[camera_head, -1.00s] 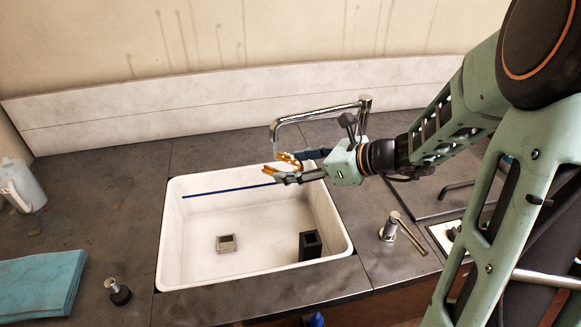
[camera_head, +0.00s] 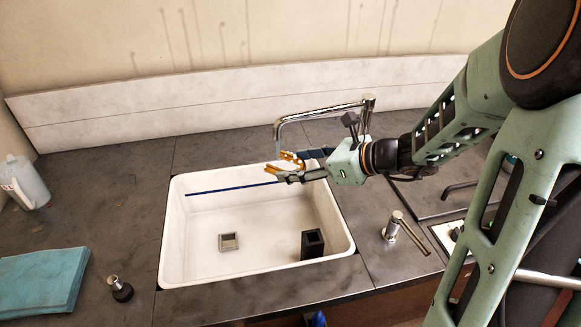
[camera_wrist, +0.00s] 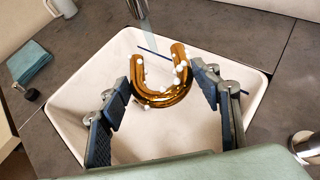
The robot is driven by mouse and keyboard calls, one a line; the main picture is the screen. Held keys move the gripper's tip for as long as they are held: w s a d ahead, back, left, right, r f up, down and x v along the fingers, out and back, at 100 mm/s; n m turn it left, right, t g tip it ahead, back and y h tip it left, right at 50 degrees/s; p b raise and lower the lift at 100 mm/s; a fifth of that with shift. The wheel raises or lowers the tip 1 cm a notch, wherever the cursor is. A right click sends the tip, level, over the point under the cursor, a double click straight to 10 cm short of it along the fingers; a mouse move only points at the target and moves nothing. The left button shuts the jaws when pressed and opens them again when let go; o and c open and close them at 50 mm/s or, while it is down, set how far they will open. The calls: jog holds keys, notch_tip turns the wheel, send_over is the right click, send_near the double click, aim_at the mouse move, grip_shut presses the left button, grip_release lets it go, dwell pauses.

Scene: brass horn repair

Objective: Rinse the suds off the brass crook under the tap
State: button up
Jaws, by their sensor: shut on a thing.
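The brass crook (camera_wrist: 165,92) is a shiny golden U-bend with white suds dotted over its curve and both arms. In the wrist view my gripper (camera_wrist: 170,95) has its dark fingers on either side of the crook, shut on it. In the head view the crook (camera_head: 289,160) is a small golden shape at the fingertips of my gripper (camera_head: 290,167), held above the sink's back right part. The chrome tap (camera_head: 320,112) arches over the sink, its spout end close to the crook.
The white sink (camera_head: 180,235) has a blue line on its back wall, a square drain (camera_head: 229,241) and a black block (camera_head: 312,244). A soap dispenser (camera_head: 391,228) stands right of it. A teal cloth (camera_head: 40,282), a dark-based knob (camera_head: 121,289) and a pale bottle (camera_head: 25,183) are left.

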jog(key=shift+w, duration=0.15)
jog(key=shift+c, duration=0.2)
jog(key=shift+w+d, duration=0.2)
jog(key=shift+w, duration=0.25)
jog(key=s+d+p, duration=0.1)
jog(key=s+d, duration=0.1)
jog(key=d, duration=0.5)
jog(key=shift+s+d+p, duration=0.3)
jog(key=shift+s, duration=0.1)
jog(key=shift+r, duration=0.1)
dwell(1.2)
jog(key=w+p+v, duration=0.1)
jog(key=p+v, duration=0.3)
jog(key=v, duration=0.2)
jog(key=shift+d+r, duration=0.15)
jog(key=shift+r, duration=0.3)
jog(key=shift+w, duration=0.1)
